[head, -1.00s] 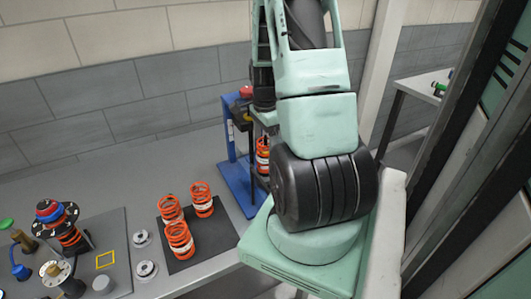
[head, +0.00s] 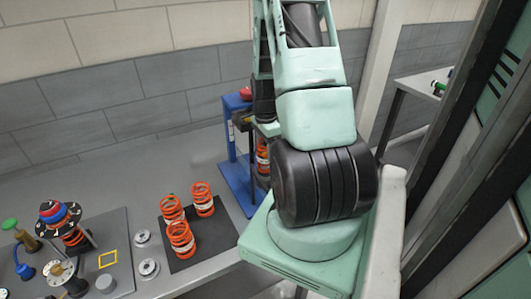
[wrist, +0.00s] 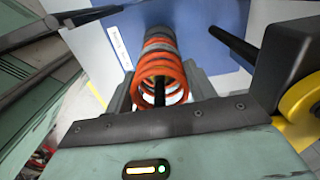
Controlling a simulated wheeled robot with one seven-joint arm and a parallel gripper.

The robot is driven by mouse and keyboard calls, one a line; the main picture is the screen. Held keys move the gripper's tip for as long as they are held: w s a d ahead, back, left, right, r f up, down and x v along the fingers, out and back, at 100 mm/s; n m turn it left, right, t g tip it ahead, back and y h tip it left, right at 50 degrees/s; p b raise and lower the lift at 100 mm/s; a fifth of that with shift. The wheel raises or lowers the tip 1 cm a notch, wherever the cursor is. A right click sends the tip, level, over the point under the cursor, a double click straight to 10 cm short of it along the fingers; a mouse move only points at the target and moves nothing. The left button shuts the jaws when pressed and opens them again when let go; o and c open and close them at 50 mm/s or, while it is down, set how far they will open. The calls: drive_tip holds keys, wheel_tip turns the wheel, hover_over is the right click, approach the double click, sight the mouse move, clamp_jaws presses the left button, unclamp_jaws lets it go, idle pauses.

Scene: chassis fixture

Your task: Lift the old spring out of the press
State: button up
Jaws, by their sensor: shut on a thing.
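The old spring (wrist: 160,72) is an orange coil in the wrist view, with grey-looking coils toward its far end. A dark rod shows inside its near end. My gripper (wrist: 163,92) is shut on the spring, one finger on each side of it. In the head view the spring (head: 262,157) shows as a small orange strip inside the blue press (head: 239,185), mostly hidden by my arm. The press also fills the back of the wrist view (wrist: 205,30), with a white label on it. I cannot tell whether the spring is clear of its seat.
Several orange springs (head: 181,238) stand on a dark mat (head: 196,259) left of the press. Further left are two metal discs (head: 148,268) and a strut assembly (head: 62,218) on a grey board (head: 122,228). A black bar (wrist: 232,46) and a yellow-and-black part (wrist: 298,105) are close right of my gripper.

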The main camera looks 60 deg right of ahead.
drive_tip(key=shift+r, duration=0.2)
wheel_tip(320, 180, up, 9)
drive_tip(key=shift+f+b, duration=0.1)
drive_tip(key=shift+b, duration=1.1)
drive_tip(key=shift+r, duration=0.45)
drive_tip(key=shift+r, duration=0.15)
drive_tip(key=shift+r+p, duration=0.15)
drive_tip(key=shift+p, duration=0.3)
